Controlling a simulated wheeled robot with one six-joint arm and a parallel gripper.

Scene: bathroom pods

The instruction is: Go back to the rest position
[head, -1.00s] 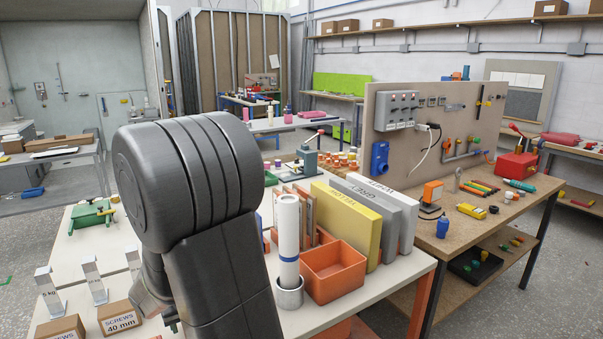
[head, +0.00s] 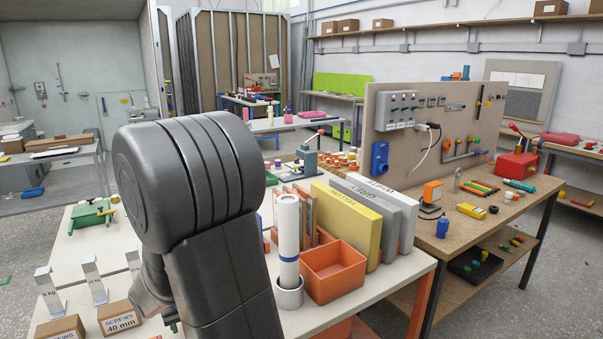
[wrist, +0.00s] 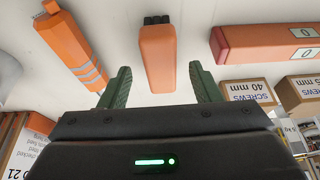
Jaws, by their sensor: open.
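In the wrist view my gripper (wrist: 160,88) is open, its two green fingers spread apart with nothing held between them. An orange block with a black end (wrist: 158,55) lies on the white table beyond the fingertips, in line with the gap. In the head view my dark arm covers much of the left middle, and the gripper's fingers are hidden behind it.
An orange object with grey stripes (wrist: 75,48) and a red-orange one (wrist: 265,45) lie to either side. Screw boxes (head: 120,317) stand at the table's front left. An orange bin (head: 333,272) and a white roll (head: 289,228) stand right of my arm.

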